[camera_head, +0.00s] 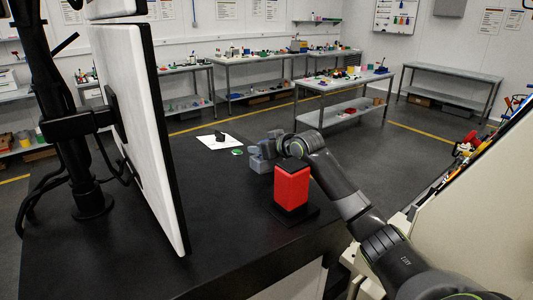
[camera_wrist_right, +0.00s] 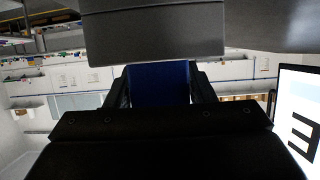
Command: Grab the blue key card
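A dark blue flat panel (camera_wrist_right: 160,84), which looks like the blue key card, shows in the right wrist view. It fills the space between the two black fingers of my right gripper (camera_wrist_right: 160,92), one on each side. I cannot tell whether the fingers press on it. In the head view my right gripper (camera_head: 268,148) is at the far right part of the black tabletop, beyond a red block. The card cannot be made out there. My left gripper is not in view.
The red block (camera_head: 292,186) stands on a black base beside my right arm. A white sheet (camera_head: 217,142) with a dark object and a green disc (camera_head: 237,152) lie left of the gripper. A large monitor (camera_head: 135,120) stands left on the black table (camera_head: 225,235).

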